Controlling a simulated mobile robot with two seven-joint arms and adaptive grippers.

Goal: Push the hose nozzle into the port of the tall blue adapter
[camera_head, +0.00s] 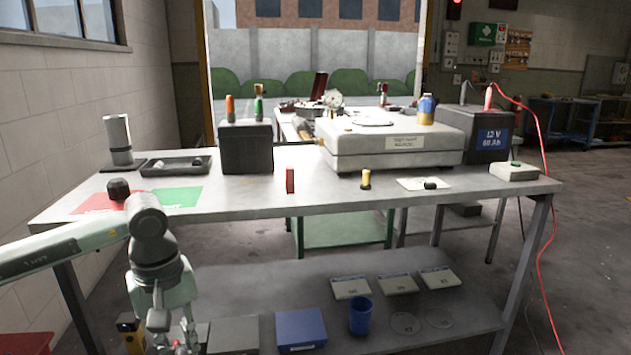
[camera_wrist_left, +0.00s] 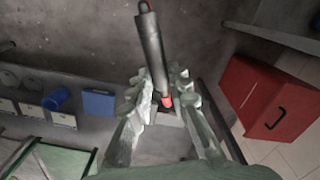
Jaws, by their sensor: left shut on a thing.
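The tall blue adapter (camera_head: 427,106), blue with a yellowish base, seems to stand upright on the silver test box (camera_head: 392,150) at the back right of the bench. Its port is too small to make out. My left gripper (camera_head: 172,345) hangs low in front of the bench, far from the adapter. In the left wrist view my left gripper (camera_wrist_left: 164,88) is shut on a dark grey cylinder (camera_wrist_left: 153,50) with a red-orange end, which looks like the hose nozzle. In the head view only a small red bit of it shows. My right gripper is in neither view.
The bench top (camera_head: 330,200) holds a black box (camera_head: 247,150), a small red block (camera_head: 290,180), a yellow piece (camera_head: 366,180) and a battery (camera_head: 488,140). The lower shelf carries a blue box (camera_head: 300,328) and blue cup (camera_head: 360,316). A red cabinet (camera_wrist_left: 265,100) stands beside my gripper.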

